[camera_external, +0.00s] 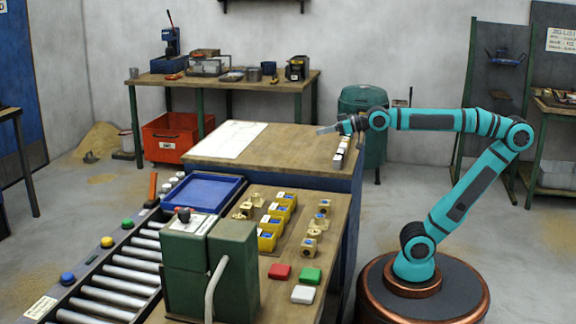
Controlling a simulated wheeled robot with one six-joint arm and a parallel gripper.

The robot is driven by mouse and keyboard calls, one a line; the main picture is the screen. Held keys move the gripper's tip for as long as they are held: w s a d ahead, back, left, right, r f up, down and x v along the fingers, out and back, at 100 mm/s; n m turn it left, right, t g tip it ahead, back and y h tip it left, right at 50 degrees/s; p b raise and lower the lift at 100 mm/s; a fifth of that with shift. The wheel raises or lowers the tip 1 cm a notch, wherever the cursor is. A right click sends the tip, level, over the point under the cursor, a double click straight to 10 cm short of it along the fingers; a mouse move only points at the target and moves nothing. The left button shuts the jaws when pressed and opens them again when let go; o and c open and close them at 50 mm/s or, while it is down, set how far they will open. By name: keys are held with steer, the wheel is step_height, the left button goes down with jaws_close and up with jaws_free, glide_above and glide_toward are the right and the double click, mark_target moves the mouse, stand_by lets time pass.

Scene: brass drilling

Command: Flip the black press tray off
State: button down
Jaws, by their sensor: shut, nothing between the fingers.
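My gripper (320,131) is at the end of the teal arm, above the right part of the wooden table (220,150). Its fingers are together and point left, with nothing seen between them. A short row of small white blocks with dark parts (341,158) stands at the table's right edge, just below my gripper; I cannot tell whether they touch. Their markings are too small to read, and my gripper's wrist may hide part of the row.
A green machine (190,265) stands at the front of the table. Yellow bins (267,240), brass parts (308,246) and red, green and white pads (280,271) lie beside it. A white sheet (228,139) lies at the back left. The table's middle is clear.

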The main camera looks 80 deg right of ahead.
steer(key=w+a+f+g+y, duration=0.1)
steer(key=w+a+f+g, duration=0.2)
steer(key=a, duration=0.9)
steer(key=w+a+f+g+y, duration=0.1)
steer(key=w+a+f+g, duration=0.2)
steer(key=a, duration=1)
steer(key=w+a+f+n+g+y, duration=0.1)
steer(key=w+a+f+g, duration=0.3)
steer(key=a+f, duration=0.7)
steer(key=w+a, duration=0.1)
steer(key=w, duration=0.1)
steer(key=shift+w+a+f, duration=0.25)
steer(key=shift+w+a, duration=0.15)
steer(key=x, duration=0.9)
steer(key=shift+a+f, duration=0.2)
steer(key=shift+f, duration=0.1)
steer(key=a, duration=0.3)
steer(key=shift+w+f, duration=0.1)
steer(key=shift+a, duration=0.55)
steer(key=shift+a, duration=0.1)
